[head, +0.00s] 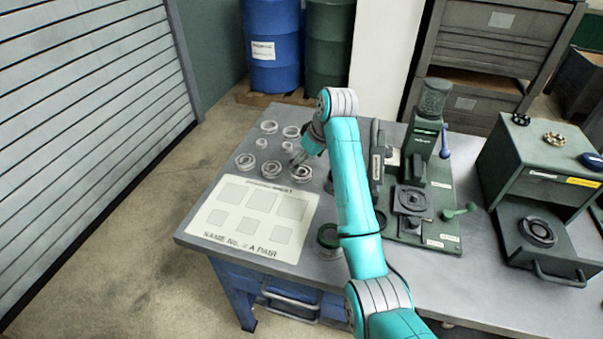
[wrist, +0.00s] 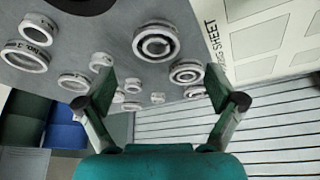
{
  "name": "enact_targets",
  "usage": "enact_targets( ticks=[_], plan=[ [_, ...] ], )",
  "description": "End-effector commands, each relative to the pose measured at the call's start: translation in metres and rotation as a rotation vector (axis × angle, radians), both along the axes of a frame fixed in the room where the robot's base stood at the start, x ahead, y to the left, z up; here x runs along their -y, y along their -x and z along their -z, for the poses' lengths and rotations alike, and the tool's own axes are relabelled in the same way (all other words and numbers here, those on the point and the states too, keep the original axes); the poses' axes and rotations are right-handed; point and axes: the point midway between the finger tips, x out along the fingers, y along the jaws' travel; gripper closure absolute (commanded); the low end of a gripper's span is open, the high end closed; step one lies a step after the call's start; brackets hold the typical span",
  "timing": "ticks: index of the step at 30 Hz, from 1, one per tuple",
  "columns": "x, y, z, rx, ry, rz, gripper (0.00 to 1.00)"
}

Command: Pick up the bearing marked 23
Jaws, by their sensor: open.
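Several pale metal bearings and rings stand on the grey bench, among them a ring (head: 245,160), a bearing (head: 271,169) and a ring (head: 301,173) in the head view. I cannot read a 23 on any of them. In the wrist view a large bearing (wrist: 155,43) and a smaller bearing (wrist: 186,71) lie beyond the fingers. A ring at the left (wrist: 25,55) bears partly legible "NO." lettering. My gripper (head: 298,160) is above the group, close to its right side. Its fingers (wrist: 160,88) are wide apart with nothing gripped.
A printed white sheet (head: 214,221) with grey squares lies at the bench's front left. A green press (head: 434,165) stands right of my arm. A dark green machine (head: 540,150) is farther right. Blue (head: 272,40) and green drums stand behind.

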Motion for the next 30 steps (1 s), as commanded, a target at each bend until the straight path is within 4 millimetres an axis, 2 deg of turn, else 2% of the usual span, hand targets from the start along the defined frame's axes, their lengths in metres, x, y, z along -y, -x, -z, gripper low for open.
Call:
enact_targets(
  ticks=[5, 13, 23, 26, 30],
  plan=[
    [-0.001, -0.003, 0.012, -0.002, 0.0, 0.001, 0.07],
    [-0.004, -0.013, 0.046, -0.001, 0.0, 0.001, 0.07],
    [-0.006, -0.015, 0.053, 0.001, 0.001, 0.0, 0.07],
    [-0.006, -0.015, 0.053, 0.001, 0.001, 0.0, 0.27],
    [-0.006, -0.015, 0.053, 0.001, 0.001, 0.0, 0.62]
  ],
)
